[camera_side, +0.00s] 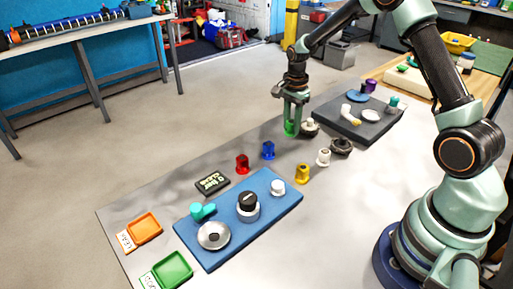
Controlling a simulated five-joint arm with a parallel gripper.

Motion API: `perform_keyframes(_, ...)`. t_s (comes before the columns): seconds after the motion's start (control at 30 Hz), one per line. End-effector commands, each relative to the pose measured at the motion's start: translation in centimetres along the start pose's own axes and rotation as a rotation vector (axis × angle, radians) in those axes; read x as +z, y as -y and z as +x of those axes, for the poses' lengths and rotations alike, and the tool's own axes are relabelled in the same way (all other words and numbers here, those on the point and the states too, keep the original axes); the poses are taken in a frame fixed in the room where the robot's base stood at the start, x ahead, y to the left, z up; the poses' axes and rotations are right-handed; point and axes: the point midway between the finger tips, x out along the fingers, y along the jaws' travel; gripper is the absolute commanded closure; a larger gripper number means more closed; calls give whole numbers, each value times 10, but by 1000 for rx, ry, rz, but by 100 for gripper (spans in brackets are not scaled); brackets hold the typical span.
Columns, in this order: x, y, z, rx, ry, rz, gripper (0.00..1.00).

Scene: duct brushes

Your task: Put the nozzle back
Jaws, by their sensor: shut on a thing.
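My gripper (293,112) hangs over the far part of the grey table, its fingers pointing down. It is shut on a bright green piece (292,128), which seems to be a nozzle; the fingers hide part of it. I cannot tell whether its lower end touches the table. Small similar pieces stand to the left and nearer: a red one (242,164), a blue one (268,150), a yellow one (302,174) and a white one (323,157).
A dark round piece (341,146) and a pale-topped one (309,130) stand close to my gripper. A dark board (375,130) with several parts lies right. A blue board (277,211) with fittings, a black sign (212,182), an orange tray (144,228) and a green tray (173,270) lie nearer.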

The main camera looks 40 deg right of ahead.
Motion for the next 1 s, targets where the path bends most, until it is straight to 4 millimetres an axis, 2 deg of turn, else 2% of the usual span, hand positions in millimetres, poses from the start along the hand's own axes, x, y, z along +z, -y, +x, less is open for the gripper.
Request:
perform_keyframes(0.1,0,-1,19,3,1,0,100)
perform_keyframes(0.23,0,0,32,1,0,0,100)
perform_keyframes(0.67,0,0,37,0,0,0,100)
perform_keyframes(0.7,0,0,37,0,0,0,51)
perform_keyframes(0.73,0,0,36,0,0,0,39)
perform_keyframes(0.77,0,0,36,0,0,0,36)
perform_keyframes(1.0,0,0,36,0,0,0,36)
